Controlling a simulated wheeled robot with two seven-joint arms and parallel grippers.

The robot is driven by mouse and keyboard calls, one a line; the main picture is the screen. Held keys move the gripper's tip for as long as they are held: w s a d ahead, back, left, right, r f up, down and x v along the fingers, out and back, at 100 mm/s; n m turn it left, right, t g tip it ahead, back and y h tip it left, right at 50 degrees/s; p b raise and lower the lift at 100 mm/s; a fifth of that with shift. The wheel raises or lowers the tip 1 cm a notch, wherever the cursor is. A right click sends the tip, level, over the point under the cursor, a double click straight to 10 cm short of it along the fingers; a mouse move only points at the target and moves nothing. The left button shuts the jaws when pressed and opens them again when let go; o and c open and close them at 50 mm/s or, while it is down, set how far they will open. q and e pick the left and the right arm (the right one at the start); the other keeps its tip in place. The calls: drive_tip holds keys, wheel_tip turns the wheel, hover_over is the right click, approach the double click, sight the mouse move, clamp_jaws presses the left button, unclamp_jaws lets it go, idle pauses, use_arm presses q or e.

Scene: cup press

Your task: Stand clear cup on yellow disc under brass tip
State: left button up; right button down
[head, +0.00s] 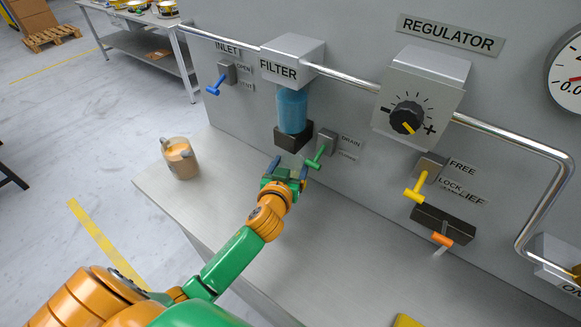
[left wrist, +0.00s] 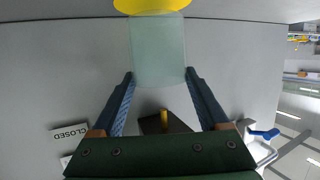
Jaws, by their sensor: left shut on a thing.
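In the left wrist view, which is upside down, the clear cup (left wrist: 158,45) is a pale, see-through cylinder between the fingertips of my left gripper (left wrist: 160,74). The yellow disc (left wrist: 150,5) meets the cup's base end at the picture's top edge; I cannot tell whether they touch. The brass tip (left wrist: 165,120) sticks out of a dark block on the cup's other side, apart from it. In the head view my left gripper (head: 285,173) is just below the dark block (head: 293,137) under the blue filter bowl (head: 292,108); cup and disc are hidden there. My right gripper is not in view.
A green drain lever (head: 318,157) is close to the right of my left gripper. A beige mug (head: 180,157) stands at the bench's left edge. The grey bench (head: 340,230) between is mostly clear.

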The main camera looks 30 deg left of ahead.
use_arm(q)
drive_tip(key=shift+f, duration=0.7)
drive_tip(key=o, duration=1)
drive_tip(key=shift+f, duration=0.15)
drive_tip(key=o, duration=0.4)
drive_tip(key=shift+c, duration=0.2)
drive_tip(key=shift+r, duration=0.3)
drive_tip(key=v, duration=1.2)
drive_tip(key=shift+b, duration=0.35)
drive_tip(key=shift+s+a+f, duration=0.1)
